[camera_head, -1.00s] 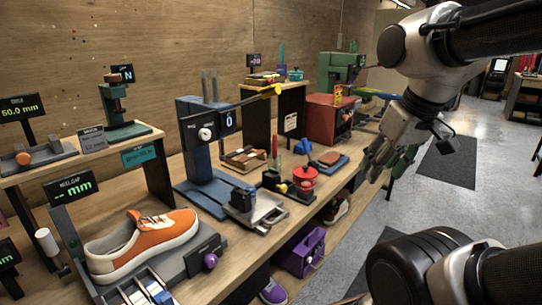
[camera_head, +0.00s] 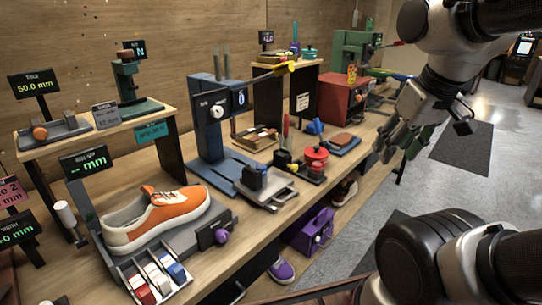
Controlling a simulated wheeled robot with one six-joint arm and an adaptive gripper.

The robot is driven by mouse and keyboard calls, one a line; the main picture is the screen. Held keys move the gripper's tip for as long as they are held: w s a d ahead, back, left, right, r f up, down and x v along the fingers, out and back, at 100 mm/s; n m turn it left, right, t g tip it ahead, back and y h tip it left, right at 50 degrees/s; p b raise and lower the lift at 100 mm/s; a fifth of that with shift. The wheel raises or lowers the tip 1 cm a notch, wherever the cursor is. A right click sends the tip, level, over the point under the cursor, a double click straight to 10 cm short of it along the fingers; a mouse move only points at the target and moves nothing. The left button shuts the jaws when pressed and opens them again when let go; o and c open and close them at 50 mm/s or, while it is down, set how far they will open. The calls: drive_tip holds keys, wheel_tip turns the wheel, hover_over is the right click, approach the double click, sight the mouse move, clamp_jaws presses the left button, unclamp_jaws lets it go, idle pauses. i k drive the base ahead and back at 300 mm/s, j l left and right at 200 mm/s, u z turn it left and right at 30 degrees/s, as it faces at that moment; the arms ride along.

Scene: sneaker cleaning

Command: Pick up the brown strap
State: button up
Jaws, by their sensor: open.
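I cannot tell for sure which thing is the brown strap. A small brown piece (camera_head: 343,139) lies on a blue tray (camera_head: 352,148) toward the bench's front edge, right of the middle.
The blue press (camera_head: 212,140), a red pot (camera_head: 316,155) and a red box (camera_head: 345,98) stand on the bench (camera_head: 262,226). An orange sneaker (camera_head: 160,215) sits in a fixture at the left. A purple box (camera_head: 312,230) is below. The grey floor at right is open.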

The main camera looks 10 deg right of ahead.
sight(256, 138)
drive_tip(key=l+u, duration=0.3)
drive_tip(key=l, duration=0.45)
drive_tip(key=l+u, duration=0.3)
drive_tip(key=l, duration=0.5)
drive_tip(key=i+l+u, duration=0.55)
drive_tip(key=i+l, duration=0.1)
drive_tip(key=i, duration=0.05)
